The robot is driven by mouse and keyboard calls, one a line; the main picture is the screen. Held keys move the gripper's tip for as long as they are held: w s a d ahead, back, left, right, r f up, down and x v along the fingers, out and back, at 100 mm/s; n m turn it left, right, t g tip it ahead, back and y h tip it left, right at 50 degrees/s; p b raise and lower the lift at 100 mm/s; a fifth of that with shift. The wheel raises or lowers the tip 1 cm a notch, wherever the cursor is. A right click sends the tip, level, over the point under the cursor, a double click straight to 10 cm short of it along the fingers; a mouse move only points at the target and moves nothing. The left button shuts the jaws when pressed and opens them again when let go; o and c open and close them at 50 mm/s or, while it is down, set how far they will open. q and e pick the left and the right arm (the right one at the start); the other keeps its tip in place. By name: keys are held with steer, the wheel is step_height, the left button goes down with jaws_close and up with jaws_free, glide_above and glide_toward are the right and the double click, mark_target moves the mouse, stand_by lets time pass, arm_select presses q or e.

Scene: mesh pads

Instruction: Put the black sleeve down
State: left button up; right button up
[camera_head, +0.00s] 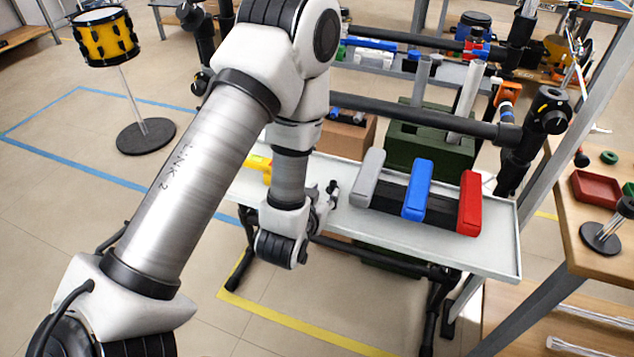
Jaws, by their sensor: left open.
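My left gripper (327,198) is open, over the left part of the white table (490,258). Nothing shows between its fingers. Just right of it, a grey block (368,178), a blue block (418,190) and a red block (469,203) stand in a row on the table. Black material (392,193) fills the gaps between these blocks; I cannot tell whether it is the black sleeve or a black base. No separate black sleeve can be made out. My left arm hides part of the table's left side. My right gripper is not in view.
A yellow object (258,163) lies at the table's left end, partly behind my arm. A dark green box (430,143) and a brown box (347,133) are behind the table. A wooden bench with a red tray (596,189) stands at right. The table's front right is clear.

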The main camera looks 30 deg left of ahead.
mark_target(332, 185)
arm_select(q)
steer(key=p+v, duration=0.1)
steer(key=p, duration=0.1)
steer(key=p+v, duration=0.2)
steer(key=shift+s+r, duration=0.15)
steer(key=shift+r, duration=0.2)
steer(key=shift+o, duration=0.6)
steer(key=shift+s+d, duration=0.1)
steer(key=shift+s, duration=0.1)
steer(key=w+g, duration=0.1)
steer(key=w+a+p, duration=0.1)
steer(key=w, duration=0.1)
steer(key=shift+a+g, duration=0.15)
steer(key=shift+g, duration=0.25)
steer(key=shift+w+f, duration=0.15)
steer(key=shift+w, duration=0.2)
steer(key=shift+h, duration=0.3)
steer(key=x, duration=0.7)
steer(key=shift+w+f, duration=0.1)
steer(key=shift+f, duration=0.35)
steer(key=c, duration=0.8)
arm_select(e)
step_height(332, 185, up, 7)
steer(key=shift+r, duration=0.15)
arm_select(q)
steer(key=shift+c, duration=0.2)
